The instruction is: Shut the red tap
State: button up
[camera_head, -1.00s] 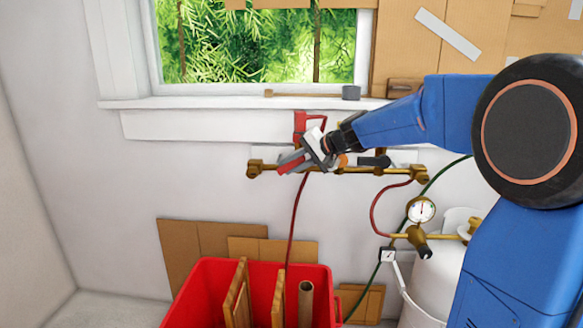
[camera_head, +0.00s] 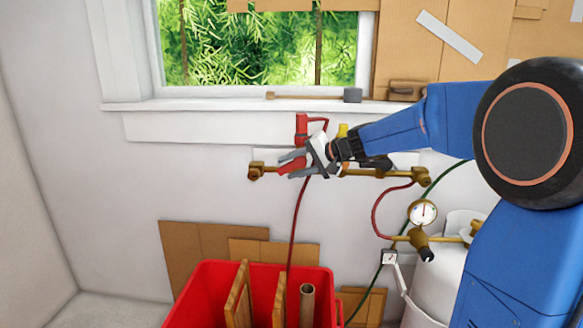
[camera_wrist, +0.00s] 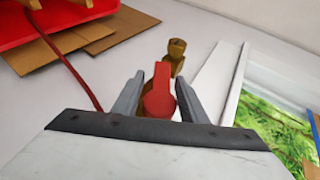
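The red tap (camera_head: 293,166) has a flat red lever and sits on the brass pipe (camera_head: 268,170) below the window. In the wrist view the lever of the red tap (camera_wrist: 160,98) points up the picture, in line with the fingers. My gripper (camera_head: 285,167) is open, with one finger on each side of the lever. In the wrist view a gap shows between the lever and each finger of my gripper (camera_wrist: 159,80). The tap's base is partly hidden by the gripper body.
A red hose (camera_head: 296,220) hangs below the pipe, above a red bin (camera_head: 210,290) holding wood and a tube. A red fitting (camera_head: 301,125) is just above the gripper. A yellow part (camera_head: 342,130) shows behind my wrist. A gauge (camera_head: 423,213) and white cylinder (camera_head: 433,285) stand right.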

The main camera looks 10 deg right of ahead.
jog(key=v, duration=1.7)
jog(key=shift+s, duration=0.2)
jog(key=shift+d+r, duration=0.1)
jog(key=shift+r, duration=0.05)
